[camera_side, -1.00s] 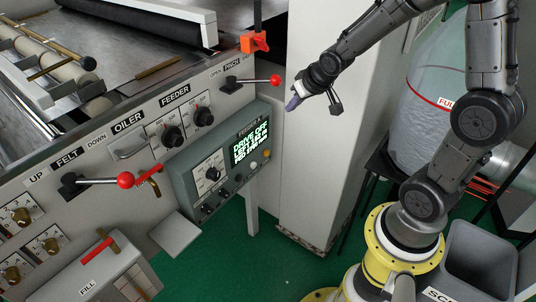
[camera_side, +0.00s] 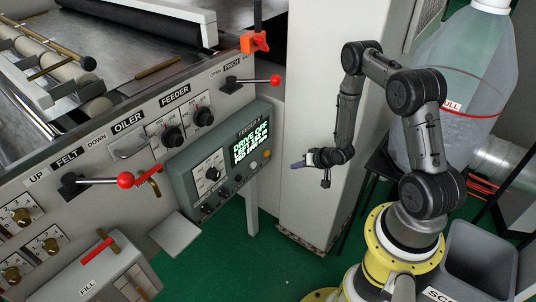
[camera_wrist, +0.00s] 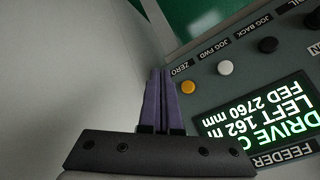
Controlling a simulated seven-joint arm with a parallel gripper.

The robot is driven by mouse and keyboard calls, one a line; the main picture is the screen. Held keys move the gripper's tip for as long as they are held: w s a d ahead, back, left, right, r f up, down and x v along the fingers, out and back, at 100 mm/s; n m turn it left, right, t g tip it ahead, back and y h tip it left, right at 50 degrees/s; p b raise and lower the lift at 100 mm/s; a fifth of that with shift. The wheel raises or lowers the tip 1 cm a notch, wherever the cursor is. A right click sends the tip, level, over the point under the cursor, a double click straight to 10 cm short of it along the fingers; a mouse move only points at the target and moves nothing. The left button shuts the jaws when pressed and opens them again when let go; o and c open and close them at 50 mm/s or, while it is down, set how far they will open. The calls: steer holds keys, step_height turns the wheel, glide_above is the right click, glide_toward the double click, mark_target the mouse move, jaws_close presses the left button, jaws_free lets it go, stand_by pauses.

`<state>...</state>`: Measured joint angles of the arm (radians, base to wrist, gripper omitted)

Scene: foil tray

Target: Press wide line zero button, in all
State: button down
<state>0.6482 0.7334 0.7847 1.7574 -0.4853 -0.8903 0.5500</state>
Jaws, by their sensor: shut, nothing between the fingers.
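The feeder control box (camera_side: 215,172) is a grey-green panel with a lit display (camera_side: 251,140). In the wrist view the display (camera_wrist: 256,130) appears upside down, with a line reading "FED 2760 mm". The orange-yellow button (camera_wrist: 188,87) sits beside the label ZERO; it also shows at the box's right end in the side view (camera_side: 267,154). My gripper (camera_side: 294,166) is shut and empty, to the right of the box and apart from it. In the wrist view its purple fingertips (camera_wrist: 159,72) point up, just left of the zero button.
A white button (camera_wrist: 225,67) labelled JOG FWD and a black button (camera_wrist: 268,45) labelled JOG BACK are beside zero. A red-knobbed lever (camera_side: 275,81) juts out above the box. A pale column (camera_side: 315,200) stands behind my gripper.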

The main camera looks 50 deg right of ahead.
steer(key=shift+f, duration=0.1)
stand_by(0.3)
steer(key=w, duration=0.8)
steer(key=shift+w, duration=0.4)
steer(key=shift+w, duration=0.1)
stand_by(1.7)
steer(key=shift+w, duration=0.3)
steer(key=shift+w, duration=0.5)
stand_by(0.6)
steer(key=shift+s, duration=0.9)
steer(key=shift+s, duration=0.1)
steer(key=shift+s, duration=2.4)
